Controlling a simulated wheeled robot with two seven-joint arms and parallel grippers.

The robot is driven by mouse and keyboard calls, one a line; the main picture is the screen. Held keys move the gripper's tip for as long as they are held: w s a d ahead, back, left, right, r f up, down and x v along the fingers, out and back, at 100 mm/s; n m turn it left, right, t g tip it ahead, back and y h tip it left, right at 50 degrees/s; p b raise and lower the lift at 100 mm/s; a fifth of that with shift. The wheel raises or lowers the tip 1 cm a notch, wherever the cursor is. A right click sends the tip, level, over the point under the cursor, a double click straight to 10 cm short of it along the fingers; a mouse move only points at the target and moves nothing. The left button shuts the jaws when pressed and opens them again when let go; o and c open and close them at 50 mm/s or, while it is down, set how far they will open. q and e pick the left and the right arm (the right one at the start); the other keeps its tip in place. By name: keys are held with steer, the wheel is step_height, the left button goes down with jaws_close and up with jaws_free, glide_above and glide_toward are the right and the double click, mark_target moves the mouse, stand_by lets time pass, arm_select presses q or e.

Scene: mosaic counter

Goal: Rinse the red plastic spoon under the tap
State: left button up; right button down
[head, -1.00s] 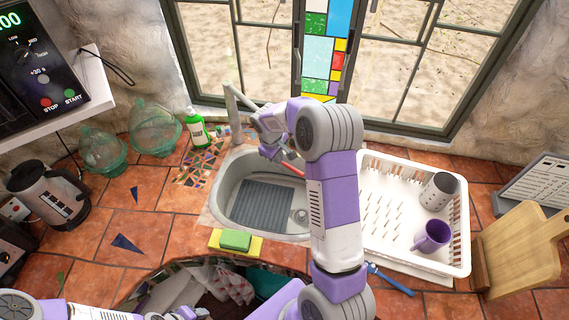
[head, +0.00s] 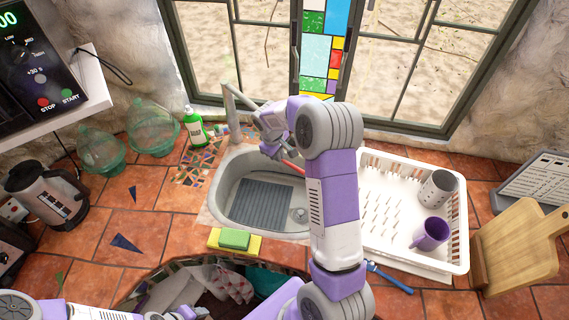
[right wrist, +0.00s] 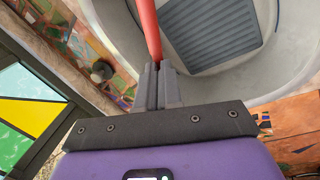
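The red plastic spoon (head: 293,168) shows in the head view as a short red piece over the sink, partly hidden by my right arm. In the right wrist view its red handle (right wrist: 147,28) runs up from between my fingertips; its far end is out of frame. My right gripper (right wrist: 158,85) is shut on it, and in the head view the gripper (head: 270,152) is over the sink's back edge. The grey tap (head: 234,112) stands just left of it; no water shows. The grey sink (head: 226,205) is below. My left gripper (head: 188,314) is at the bottom edge, mostly cut off.
A white dish rack (head: 385,250) with a purple mug (head: 431,234) and a grey cup (head: 438,188) is right of the sink. A green soap bottle (head: 195,128) stands left of the tap. A green sponge (head: 235,239) lies at the sink's front edge. Window behind.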

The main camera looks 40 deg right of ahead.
steer(key=shift+w+a, duration=0.1)
steer(key=shift+a, duration=0.3)
steer(key=shift+d, duration=0.15)
steer(key=shift+s+d, duration=0.2)
steer(key=shift+d, duration=0.25)
steer(key=shift+a, duration=0.15)
steer(key=shift+w+a, duration=0.2)
steer(key=shift+a, duration=0.25)
stand_by(0.3)
